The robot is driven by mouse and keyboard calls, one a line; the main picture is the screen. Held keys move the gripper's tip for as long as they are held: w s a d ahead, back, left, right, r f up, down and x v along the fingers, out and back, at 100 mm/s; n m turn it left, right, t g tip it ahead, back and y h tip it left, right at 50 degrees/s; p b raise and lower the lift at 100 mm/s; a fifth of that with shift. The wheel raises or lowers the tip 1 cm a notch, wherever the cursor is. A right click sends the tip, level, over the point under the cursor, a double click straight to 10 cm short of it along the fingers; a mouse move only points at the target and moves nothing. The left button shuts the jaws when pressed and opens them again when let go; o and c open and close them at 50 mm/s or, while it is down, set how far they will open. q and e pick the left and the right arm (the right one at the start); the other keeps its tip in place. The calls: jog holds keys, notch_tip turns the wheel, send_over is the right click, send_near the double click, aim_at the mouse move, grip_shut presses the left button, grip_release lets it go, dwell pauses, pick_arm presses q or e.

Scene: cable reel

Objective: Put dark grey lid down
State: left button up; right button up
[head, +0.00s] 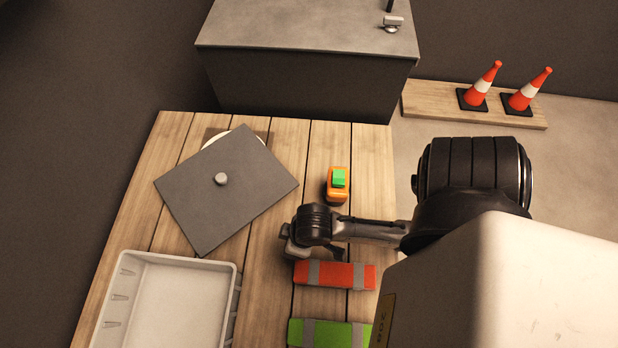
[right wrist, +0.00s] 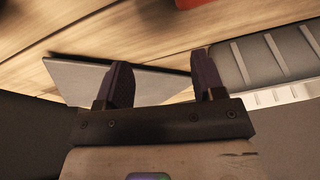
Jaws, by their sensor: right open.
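The dark grey lid (head: 235,205) is a flat square plate with a round knob (head: 221,179) at its middle. It lies turned at an angle over the table's left half, and I cannot tell whether it lies flat. A pale round rim shows from under its far edge; the rest there is hidden. My right gripper (head: 291,247) is just right of the lid, apart from the knob. In the right wrist view its two fingers (right wrist: 160,70) are spread with nothing held between them, and part of the lid (right wrist: 80,82) shows beyond them. My left gripper is not in view.
A white tray (head: 237,285) stands at the front left of the wooden table (head: 365,145). An orange item with a green top (head: 339,178) stands behind my right arm. Red (head: 335,276) and green (head: 335,334) strapped bundles lie in front. A grey cabinet (head: 300,85) stands behind.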

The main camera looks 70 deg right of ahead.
jog(key=shift+n+h, duration=0.4)
jog(key=shift+n, duration=0.2)
jog(key=s, duration=0.1)
jog(key=s+d+r, duration=0.1)
jog(key=s, duration=0.1)
jog(key=shift+s+d+r, duration=0.25)
jog(key=shift+s+d, duration=0.05)
jog(key=shift+r, duration=0.1)
